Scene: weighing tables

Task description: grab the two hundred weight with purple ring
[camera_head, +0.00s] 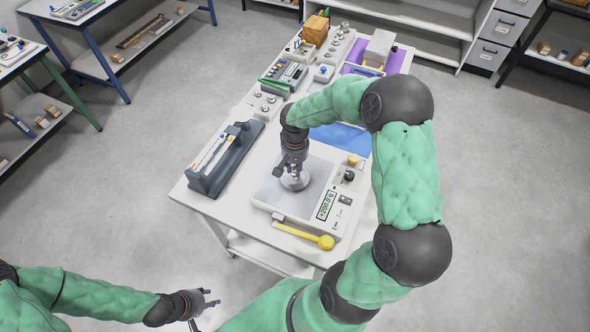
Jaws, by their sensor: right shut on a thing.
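A silvery round weight (296,182) stands on the pan of the scale (268,190), whose display (327,205) reads about +200.0 g. My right gripper (293,170) reaches down from above and is shut on the top of this weight. Its fingers cover the upper part, so I cannot make out a purple ring. My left gripper (204,306) is low at the bottom left, away from the table, with its fingers apart and empty.
A dark rack (222,165) stands left of the scale. A yellow-handled tool (325,242) lies in front. A small yellow-topped piece (353,159) and a black knob (349,175) are at the scale's right. Boxes and instruments fill the table's far end.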

